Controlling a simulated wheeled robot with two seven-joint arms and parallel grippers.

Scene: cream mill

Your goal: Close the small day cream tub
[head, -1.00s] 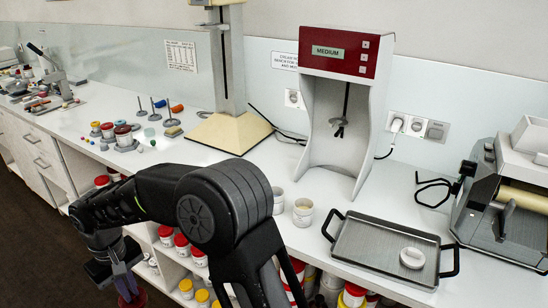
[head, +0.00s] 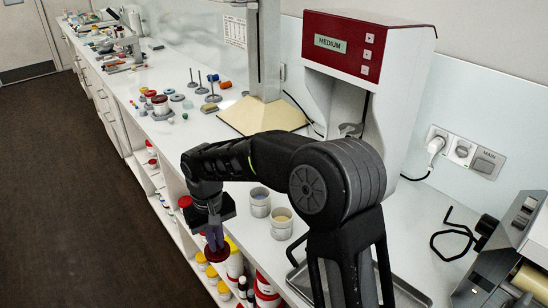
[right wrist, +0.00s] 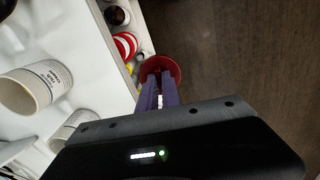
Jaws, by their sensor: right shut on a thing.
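My right gripper (head: 214,240) points down beyond the counter's front edge, shut on a dark red round lid (head: 217,254). The lid also shows at its fingertips in the right wrist view (right wrist: 168,68), over the floor side. Two open pale tubs stand upright on the counter: one (head: 260,203) farther away and one (head: 282,226) nearer, with cream-coloured contents. In the right wrist view a labelled tub (right wrist: 36,90) and another tub (right wrist: 72,128) stand left of the gripper. I cannot read which is the small day cream tub. My left gripper is not in view.
Shelves below the counter hold jars with red and yellow lids (head: 234,264). A red-topped machine (head: 366,45) stands behind the tubs. A tray (head: 296,278) is mostly hidden behind my arm. Weights and small jars (head: 160,105) stand farther along. The floor (head: 90,200) is clear.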

